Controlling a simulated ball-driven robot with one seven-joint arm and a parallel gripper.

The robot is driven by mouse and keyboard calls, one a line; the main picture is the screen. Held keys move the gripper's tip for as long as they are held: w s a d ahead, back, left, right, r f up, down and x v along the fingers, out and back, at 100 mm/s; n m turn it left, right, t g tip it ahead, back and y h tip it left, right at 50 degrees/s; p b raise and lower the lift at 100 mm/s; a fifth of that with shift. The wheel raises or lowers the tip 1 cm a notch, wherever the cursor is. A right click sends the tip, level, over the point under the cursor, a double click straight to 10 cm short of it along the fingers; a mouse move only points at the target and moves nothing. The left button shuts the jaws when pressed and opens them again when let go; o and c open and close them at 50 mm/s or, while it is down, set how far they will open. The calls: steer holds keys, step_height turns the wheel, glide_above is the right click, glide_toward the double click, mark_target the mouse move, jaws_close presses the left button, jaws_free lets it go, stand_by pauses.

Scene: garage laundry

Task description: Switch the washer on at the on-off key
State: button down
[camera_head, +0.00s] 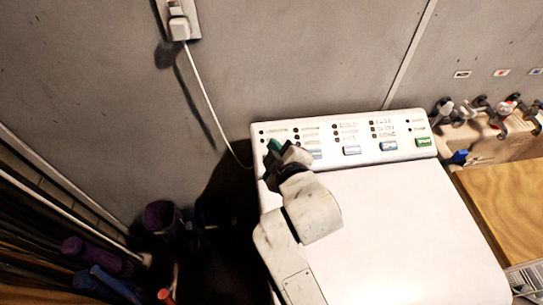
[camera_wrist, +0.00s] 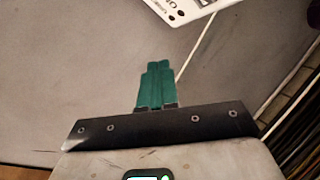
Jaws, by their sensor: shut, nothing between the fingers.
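The washer (camera_head: 400,210) is white, with a control panel (camera_head: 362,130) along its back edge. The panel has rows of indicator dots, small labels, several blue-grey keys (camera_head: 351,150) and one green key (camera_head: 423,141) at the right end. The lettering is too small to tell which key is the on-off key. My gripper (camera_head: 273,145) is at the panel's left end, its green fingers shut and empty. My wrist hides part of the panel there. Contact cannot be told. In the wrist view the shut fingers (camera_wrist: 156,68) point toward a white panel corner (camera_wrist: 180,10).
A white cord (camera_head: 205,100) runs from a wall plug (camera_head: 179,28) down behind the washer. Taps (camera_head: 490,112) and a wooden top (camera_head: 505,205) are at the right. Purple containers (camera_head: 160,217) and long poles stand at the left. The washer's top is clear beyond my arm.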

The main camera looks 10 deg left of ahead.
steer(key=f+b, duration=0.2)
steer(key=w+f+b, duration=0.1)
steer(key=b, duration=0.1)
steer(key=w+f+b, duration=0.1)
steer(key=f+b, duration=0.1)
steer(key=shift+a+f, duration=0.25)
steer(key=shift+f, duration=0.1)
steer(key=shift+w+a+f+b, duration=0.1)
steer(key=shift+w+f+b, duration=0.2)
steer(key=shift+f+b, duration=0.25)
steer(key=shift+w+a+f+b, duration=0.1)
steer(key=shift+w+f+b, duration=0.2)
steer(key=shift+f, duration=0.3)
steer(key=shift+f, duration=0.1)
stand_by(0.8)
steer(key=shift+w+f, duration=0.1)
steer(key=shift+f, duration=0.15)
